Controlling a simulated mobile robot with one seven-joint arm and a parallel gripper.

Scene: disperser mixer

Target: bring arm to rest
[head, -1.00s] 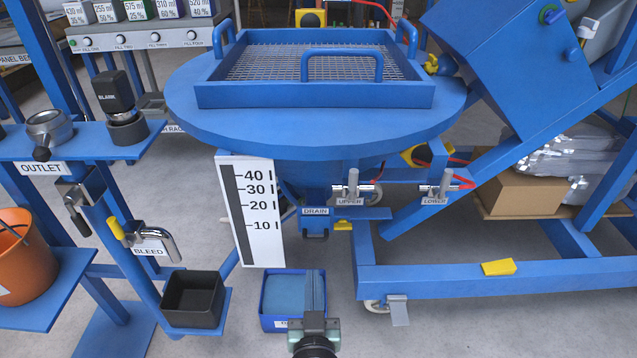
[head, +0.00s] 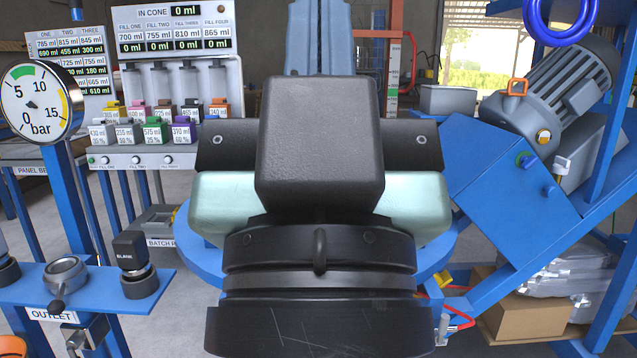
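My gripper (head: 318,38) is raised close in front of the head camera, in the middle of the head view. Its two grey-blue fingers point up to the top edge, side by side with no gap visible between them, and nothing shows held. Their tips appear cut off by the frame's top. The gripper's dark and pale green body and my black wrist fill the centre below the fingers. They hide most of the round blue table (head: 196,250), whose left and right rims show.
A pressure gauge (head: 40,102) and the outlet shelf (head: 90,285) with a BLANK-labelled part (head: 131,250) stand at left. The filling station (head: 175,90) is behind at left. A blue box housing (head: 515,185) and a grey motor (head: 550,90) stand at right.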

